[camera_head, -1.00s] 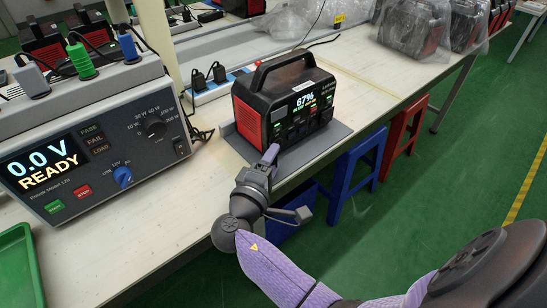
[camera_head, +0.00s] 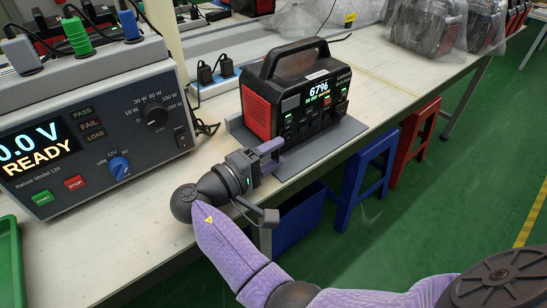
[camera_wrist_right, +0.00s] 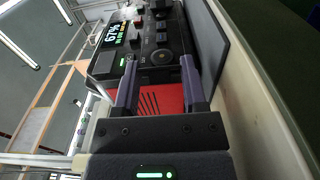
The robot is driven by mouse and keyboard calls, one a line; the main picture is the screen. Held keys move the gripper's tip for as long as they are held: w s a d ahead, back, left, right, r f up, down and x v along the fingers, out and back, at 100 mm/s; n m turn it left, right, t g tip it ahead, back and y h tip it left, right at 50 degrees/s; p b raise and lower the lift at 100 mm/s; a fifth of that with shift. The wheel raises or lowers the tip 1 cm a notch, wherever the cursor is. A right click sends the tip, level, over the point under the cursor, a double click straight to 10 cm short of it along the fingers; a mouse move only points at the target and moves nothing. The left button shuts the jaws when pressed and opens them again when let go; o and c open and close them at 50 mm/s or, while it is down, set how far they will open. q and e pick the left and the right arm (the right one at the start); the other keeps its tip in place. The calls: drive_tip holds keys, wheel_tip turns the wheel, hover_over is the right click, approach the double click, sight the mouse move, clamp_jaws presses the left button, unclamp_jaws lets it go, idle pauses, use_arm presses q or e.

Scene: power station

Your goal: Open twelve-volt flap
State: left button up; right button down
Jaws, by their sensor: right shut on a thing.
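The black and red power station (camera_head: 297,95) stands on a grey mat on the bench, its lit screen reading 67%. It also shows in the right wrist view (camera_wrist_right: 120,62). My right gripper (camera_head: 278,152) comes from the left at the lower front of the station. In the right wrist view its two fingers (camera_wrist_right: 160,72) stand apart, either side of a round dark cover, which looks like the twelve-volt flap (camera_wrist_right: 162,57). The grip is on something small there, apparently this flap; the contact itself is hard to see. My left gripper is out of view.
A grey tester (camera_head: 95,130) reading READY stands to the left, with a green tray (camera_head: 10,265) in front. A power strip (camera_head: 215,82) lies behind. Bagged units (camera_head: 425,25) stand far right. Blue (camera_head: 365,175) and red stools are below the bench edge.

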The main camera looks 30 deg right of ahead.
drive_tip(key=c, duration=0.5)
unclamp_jaws()
drive_tip(key=a, duration=0.6)
drive_tip(key=s+a, duration=0.1)
drive_tip(key=a, duration=0.2)
drive_tip(key=shift+a, duration=0.4)
